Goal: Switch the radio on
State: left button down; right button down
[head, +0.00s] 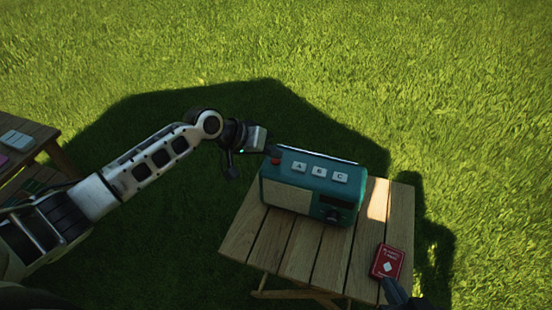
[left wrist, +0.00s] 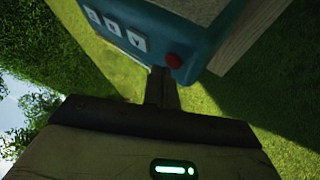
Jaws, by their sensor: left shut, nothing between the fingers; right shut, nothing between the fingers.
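The teal radio (head: 310,180) stands on a slatted wooden table. Three white keys marked A, B and C (head: 319,171) sit on its top, and a dark dial (head: 331,214) is on its front. A red button (left wrist: 174,61) shows in the left wrist view, near the end of the key row. My left gripper (head: 273,153) is shut and empty at the radio's left end. In the left wrist view its fingertips (left wrist: 160,76) are just beside the red button; I cannot tell whether they touch. My right gripper (head: 388,286) is shut and empty near the table's front right corner, partly cut off.
A red card box (head: 388,262) with a white diamond lies on the table's right side, close to my right gripper. Another wooden table (head: 30,128) with small items is at the far left. Grass surrounds both tables.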

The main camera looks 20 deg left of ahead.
pick_arm(q)
jog(key=shift+f, duration=0.35)
dwell(0.3)
jog(key=shift+r+p, duration=0.65)
jog(key=shift+p, duration=0.1)
